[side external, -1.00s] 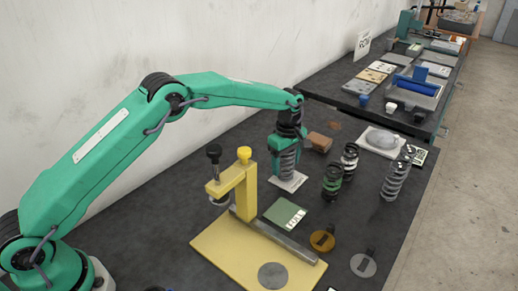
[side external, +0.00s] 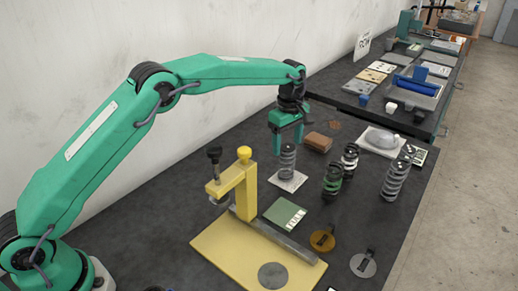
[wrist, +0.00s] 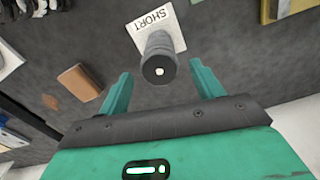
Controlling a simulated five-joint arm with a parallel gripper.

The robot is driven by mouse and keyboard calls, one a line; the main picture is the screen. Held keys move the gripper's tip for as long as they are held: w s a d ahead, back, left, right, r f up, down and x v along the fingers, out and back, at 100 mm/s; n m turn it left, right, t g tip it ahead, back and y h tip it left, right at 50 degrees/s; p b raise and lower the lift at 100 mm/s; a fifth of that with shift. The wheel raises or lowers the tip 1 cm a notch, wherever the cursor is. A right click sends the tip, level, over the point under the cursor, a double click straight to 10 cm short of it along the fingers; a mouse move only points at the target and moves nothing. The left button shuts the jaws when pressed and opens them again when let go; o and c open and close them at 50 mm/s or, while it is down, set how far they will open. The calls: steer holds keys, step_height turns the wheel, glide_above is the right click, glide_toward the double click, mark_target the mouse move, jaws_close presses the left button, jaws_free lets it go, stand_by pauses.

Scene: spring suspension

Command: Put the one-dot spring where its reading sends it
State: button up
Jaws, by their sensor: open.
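The one-dot spring (side external: 288,161) is a dark grey coil standing upright on a white card (side external: 279,186). In the wrist view, its round top (wrist: 158,71) shows one pale dot, and the card (wrist: 172,26) reads SHORT. My gripper (side external: 287,138) is open and empty, just above the spring. In the wrist view its two green fingers (wrist: 160,86) stand apart on either side of the spring's top, with visible gaps.
Several other springs stand to the right: one with green (side external: 331,182), one black and white (side external: 349,160) and a taller grey one (side external: 396,180). A yellow press (side external: 244,195) stands in front. A brown block (side external: 318,142) lies close behind my gripper.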

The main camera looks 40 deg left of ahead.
step_height(320, 180, up, 4)
steer(key=shift+r, duration=0.45)
stand_by(0.4)
steer(key=shift+s+r, duration=0.1)
steer(key=shift+r, duration=0.1)
steer(key=s+a+r+m+t, duration=0.1)
steer(key=s+a+r+m, duration=0.3)
steer(key=s+r, duration=0.4)
steer(key=s+a+r+m+t, duration=0.2)
steer(key=s+a+r+m, duration=0.3)
steer(key=s, duration=0.4)
steer(key=s+a+f+m+t, duration=0.1)
steer(key=s+f+m, duration=0.1)
steer(key=s, duration=0.8)
steer(key=s+a+f+m+t, duration=0.1)
steer(key=s+m, duration=0.3)
steer(key=s, duration=0.7)
steer(key=shift+s+a+f+m+t, duration=0.3)
steer(key=shift+a+f+m, duration=0.1)
steer(key=shift+a+f, duration=0.3)
